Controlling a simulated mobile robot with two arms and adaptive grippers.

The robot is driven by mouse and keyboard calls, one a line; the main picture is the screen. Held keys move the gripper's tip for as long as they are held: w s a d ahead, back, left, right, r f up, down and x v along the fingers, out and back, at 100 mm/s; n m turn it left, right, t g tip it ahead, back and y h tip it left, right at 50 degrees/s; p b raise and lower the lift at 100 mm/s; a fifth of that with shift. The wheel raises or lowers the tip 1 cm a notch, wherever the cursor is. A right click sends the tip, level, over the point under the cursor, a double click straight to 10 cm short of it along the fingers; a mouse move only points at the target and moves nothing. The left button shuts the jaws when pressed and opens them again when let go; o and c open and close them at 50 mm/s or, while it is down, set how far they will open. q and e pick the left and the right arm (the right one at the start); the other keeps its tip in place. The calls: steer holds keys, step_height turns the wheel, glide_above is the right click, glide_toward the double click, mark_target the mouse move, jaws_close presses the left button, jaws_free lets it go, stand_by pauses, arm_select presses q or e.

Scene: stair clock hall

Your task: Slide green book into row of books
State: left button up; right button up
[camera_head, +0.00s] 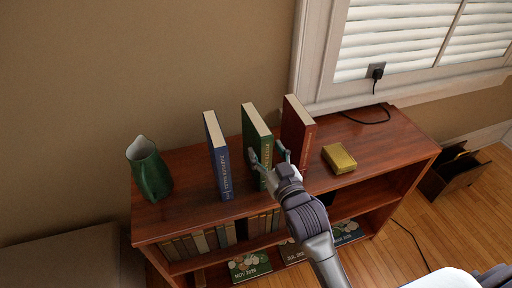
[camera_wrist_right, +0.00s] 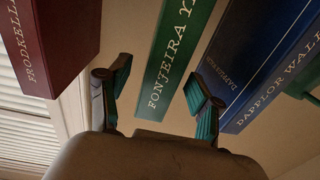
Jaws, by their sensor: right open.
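The green book (camera_head: 257,139) stands upright on top of the wooden bookcase, between a blue book (camera_head: 218,156) on its left and a red-brown book (camera_head: 298,129) on its right. Gaps show on both sides of it. My right gripper (camera_head: 269,165) is open, with its fingers on either side of the green book's spine. In the right wrist view the green book (camera_wrist_right: 175,58) sits between the fingertips (camera_wrist_right: 158,92), with the red book (camera_wrist_right: 58,42) at left and the blue book (camera_wrist_right: 262,55) at right. Contact with the fingers is not clear. My left gripper is not in view.
A green pitcher (camera_head: 149,171) stands at the left of the bookcase top (camera_head: 180,205). A gold box (camera_head: 339,158) lies right of the books. A black cable (camera_head: 372,117) runs along the back right. The lower shelves hold more books and magazines. The bookcase top's right end is mostly clear.

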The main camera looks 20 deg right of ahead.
steer(key=w, duration=0.5)
steer(key=shift+w+a+f, duration=0.1)
steer(key=shift+w+a, duration=0.15)
jaws_close()
